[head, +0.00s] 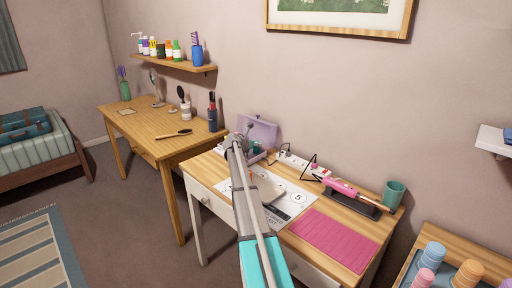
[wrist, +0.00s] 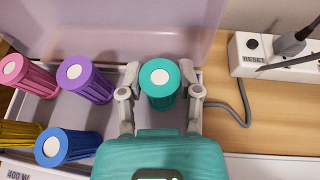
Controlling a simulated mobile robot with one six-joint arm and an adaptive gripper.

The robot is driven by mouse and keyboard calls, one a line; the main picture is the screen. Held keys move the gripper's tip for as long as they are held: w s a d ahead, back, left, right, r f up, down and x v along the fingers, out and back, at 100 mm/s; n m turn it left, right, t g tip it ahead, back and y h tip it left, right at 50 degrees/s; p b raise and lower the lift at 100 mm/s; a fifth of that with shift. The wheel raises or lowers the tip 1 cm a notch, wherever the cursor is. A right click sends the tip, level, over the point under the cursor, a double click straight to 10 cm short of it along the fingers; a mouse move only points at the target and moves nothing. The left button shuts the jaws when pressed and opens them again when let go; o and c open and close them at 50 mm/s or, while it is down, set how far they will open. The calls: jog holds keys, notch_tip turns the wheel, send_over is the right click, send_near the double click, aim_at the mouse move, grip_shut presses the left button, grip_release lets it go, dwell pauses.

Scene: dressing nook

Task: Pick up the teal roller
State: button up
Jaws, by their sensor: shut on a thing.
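The teal roller (wrist: 159,84) stands upright between the two fingers of my gripper (wrist: 160,97) in the wrist view. My gripper is shut on it, with one finger on each side. The roller is at the right end of the purple roller case (wrist: 108,108); I cannot tell whether it is lifted off the case floor. In the head view the case's raised lid (head: 259,131) shows behind my arm, and a bit of the teal roller (head: 256,147) shows beside my gripper (head: 250,148).
Pink (wrist: 27,76), purple (wrist: 85,79), blue (wrist: 66,147) and yellow (wrist: 18,134) rollers stand left of my gripper. A white power strip (wrist: 273,55) with plugs and a cord lies to the right. A pink mat (head: 333,240) and pink styling iron (head: 345,188) lie on the table.

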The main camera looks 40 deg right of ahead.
notch_tip(320, 180, up, 10)
jog(key=p, duration=1)
dwell(0.3)
dwell(0.8)
